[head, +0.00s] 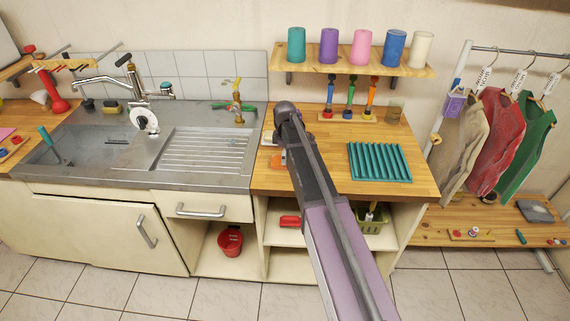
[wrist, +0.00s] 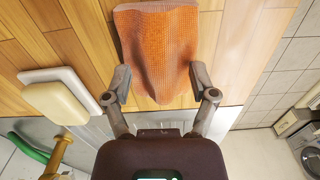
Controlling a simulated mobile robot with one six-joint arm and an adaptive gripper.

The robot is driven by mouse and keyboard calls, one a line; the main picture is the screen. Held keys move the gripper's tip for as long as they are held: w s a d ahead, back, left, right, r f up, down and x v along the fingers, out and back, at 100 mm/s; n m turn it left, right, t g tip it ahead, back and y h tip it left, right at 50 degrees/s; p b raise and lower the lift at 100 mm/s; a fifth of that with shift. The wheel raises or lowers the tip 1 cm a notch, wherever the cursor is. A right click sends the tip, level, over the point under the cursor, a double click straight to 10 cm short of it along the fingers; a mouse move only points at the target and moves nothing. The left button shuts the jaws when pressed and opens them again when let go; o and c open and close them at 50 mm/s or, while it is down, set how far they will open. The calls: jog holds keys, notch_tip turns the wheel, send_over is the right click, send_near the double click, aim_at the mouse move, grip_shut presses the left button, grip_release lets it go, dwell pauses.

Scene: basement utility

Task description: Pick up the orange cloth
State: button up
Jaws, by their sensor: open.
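The orange cloth (wrist: 158,45) lies on the wooden counter in the wrist view, with a raised fold towards my gripper. In the head view only a small orange patch of the cloth (head: 283,158) shows beside my arm, which hides the rest. My gripper (wrist: 160,75) is open and empty in the wrist view. Its two fingers stand apart on either side of the cloth's near end. I cannot tell whether they touch it. In the head view my gripper is hidden behind my arm.
A pale yellow soap bar (wrist: 62,97) on a white dish lies left of my gripper. A green-handled brass tap (head: 236,104) stands left of my arm. A teal ribbed rack (head: 379,162) lies to the right on the counter. Several tools stand behind, under a shelf (head: 350,58) of cups.

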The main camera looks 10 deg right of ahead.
dwell(0.4)
grip_shut()
jog(key=shift+r, duration=0.15)
notch_tip(320, 180, up, 3)
jog(key=p, duration=0.3)
jog(key=shift+r+p, duration=0.2)
jog(key=shift+p, duration=0.15)
jog(key=s+r+p, duration=0.1)
jog(key=s, duration=1.5)
jog(key=shift+r, duration=0.15)
jog(key=c, duration=0.8)
grip_release()
jog(key=shift+c, duration=0.2)
grip_shut()
